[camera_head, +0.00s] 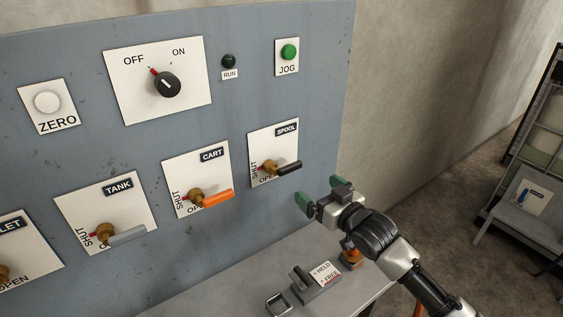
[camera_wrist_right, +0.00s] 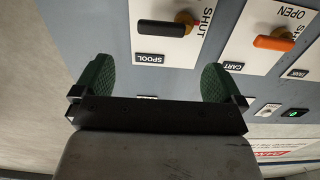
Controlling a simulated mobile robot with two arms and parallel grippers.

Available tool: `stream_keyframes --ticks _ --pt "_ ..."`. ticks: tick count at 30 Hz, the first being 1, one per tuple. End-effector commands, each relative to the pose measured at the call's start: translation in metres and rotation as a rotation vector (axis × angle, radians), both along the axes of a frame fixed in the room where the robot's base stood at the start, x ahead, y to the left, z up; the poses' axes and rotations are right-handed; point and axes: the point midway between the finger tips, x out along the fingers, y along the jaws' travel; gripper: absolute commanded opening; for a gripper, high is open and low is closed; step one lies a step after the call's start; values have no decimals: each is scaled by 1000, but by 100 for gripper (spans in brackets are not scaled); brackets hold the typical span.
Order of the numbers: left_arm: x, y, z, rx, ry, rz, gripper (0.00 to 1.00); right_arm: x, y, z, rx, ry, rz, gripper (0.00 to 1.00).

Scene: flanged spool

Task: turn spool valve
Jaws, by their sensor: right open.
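The spool valve has a black lever (camera_head: 288,167) on a brass hub (camera_head: 270,168), on a white plate labelled SPOOL with SHUT and OPEN marks. Its lever points right, and a red mark shows on the SHUT side. The lever also shows at the top of the right wrist view (camera_wrist_right: 165,28). My right gripper (camera_head: 319,193) is open and empty, its green fingers apart from the lever, to its lower right in the head view. In the right wrist view the lever lies beyond the open fingers (camera_wrist_right: 156,78). My left gripper is not in view.
Left of it are the orange CART lever (camera_head: 217,198) and grey TANK lever (camera_head: 127,235). Above are the OFF/ON knob (camera_head: 167,84), dark RUN lamp (camera_head: 228,61) and green JOG button (camera_head: 289,51). A ledge with a HOLD/FREE switch (camera_head: 314,285) lies below.

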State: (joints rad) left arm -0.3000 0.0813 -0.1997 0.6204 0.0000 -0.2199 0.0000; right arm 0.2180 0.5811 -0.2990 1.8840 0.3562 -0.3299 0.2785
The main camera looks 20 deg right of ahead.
Motion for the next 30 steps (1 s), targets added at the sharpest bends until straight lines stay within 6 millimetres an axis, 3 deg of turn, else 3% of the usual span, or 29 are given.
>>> stream_keyframes --ticks 5,18,30 --pt "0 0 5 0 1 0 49 13 4 9 8 -17 6 100" --pt "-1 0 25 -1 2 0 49 83 30 8 5 -14 5 100" --pt "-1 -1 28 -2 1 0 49 102 37 6 4 -14 6 100"
